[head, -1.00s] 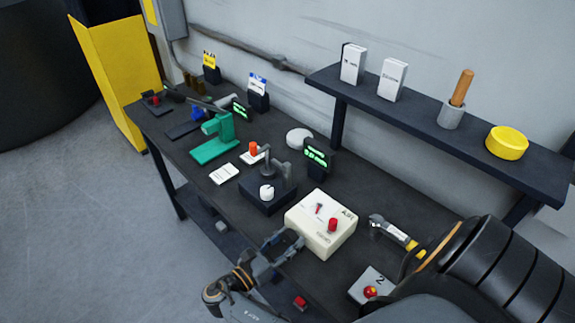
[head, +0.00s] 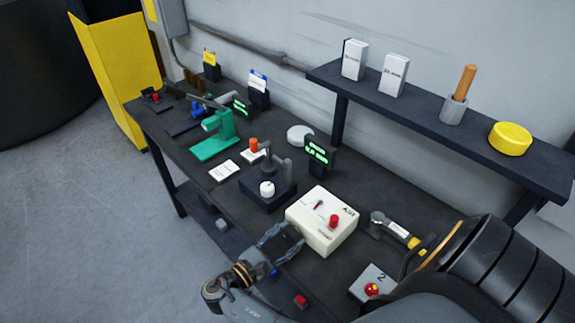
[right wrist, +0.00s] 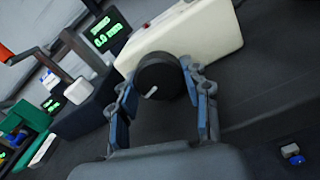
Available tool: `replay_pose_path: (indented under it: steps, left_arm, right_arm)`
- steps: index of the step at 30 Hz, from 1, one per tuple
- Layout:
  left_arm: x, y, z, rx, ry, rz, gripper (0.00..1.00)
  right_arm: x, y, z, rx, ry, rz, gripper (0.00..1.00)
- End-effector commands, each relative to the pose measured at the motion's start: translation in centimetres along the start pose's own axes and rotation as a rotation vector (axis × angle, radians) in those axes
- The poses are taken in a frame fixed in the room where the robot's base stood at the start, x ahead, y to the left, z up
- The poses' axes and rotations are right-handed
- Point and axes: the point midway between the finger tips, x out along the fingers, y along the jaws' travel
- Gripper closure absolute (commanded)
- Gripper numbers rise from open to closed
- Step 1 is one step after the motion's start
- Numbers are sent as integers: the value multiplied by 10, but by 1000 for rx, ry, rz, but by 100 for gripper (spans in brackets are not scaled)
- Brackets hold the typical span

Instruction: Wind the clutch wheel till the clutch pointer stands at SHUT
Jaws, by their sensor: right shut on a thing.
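The cream box (head: 310,238) sits at the front edge of the bench. Its top carries a red knob (head: 334,221) and a small pointer (head: 318,204) by tiny print; I cannot read clearly where the pointer stands. My right gripper (head: 290,238) is at the box's front side. In the right wrist view a black round wheel (right wrist: 158,76) with a white mark sits between the fingers of my right gripper (right wrist: 158,92), which is shut on it. My left gripper is not in view.
A dark block with a white knob (head: 267,188) and a green-lit display (head: 318,153) stand left of and behind the box. A torch-like tool (head: 395,231) and a grey box with a red button (head: 372,289) lie to the right. A shelf (head: 440,130) overhangs the back.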

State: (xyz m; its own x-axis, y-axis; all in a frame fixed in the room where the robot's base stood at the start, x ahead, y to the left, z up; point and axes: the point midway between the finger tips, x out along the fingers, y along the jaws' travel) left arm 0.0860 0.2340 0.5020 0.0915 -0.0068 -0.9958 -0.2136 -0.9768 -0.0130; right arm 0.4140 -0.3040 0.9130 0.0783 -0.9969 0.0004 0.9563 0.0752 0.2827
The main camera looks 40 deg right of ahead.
Motion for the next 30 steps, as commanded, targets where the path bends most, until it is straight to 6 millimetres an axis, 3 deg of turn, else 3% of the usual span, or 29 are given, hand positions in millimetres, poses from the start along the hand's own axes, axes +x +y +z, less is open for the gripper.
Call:
replay_pose_path:
  steps: [13, 14, 17, 30]
  left_arm:
    - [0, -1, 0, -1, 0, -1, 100]
    - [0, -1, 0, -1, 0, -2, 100]
    - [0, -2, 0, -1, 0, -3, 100]
    - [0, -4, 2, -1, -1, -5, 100]
  right_arm:
    - [2, 0, 1, 14, -4, 0, 84]
    - [2, 0, 1, 14, -4, 0, 50]
    - [1, 0, 1, 14, -3, 0, 30]
    - [0, 2, 7, 14, -1, 0, 29]
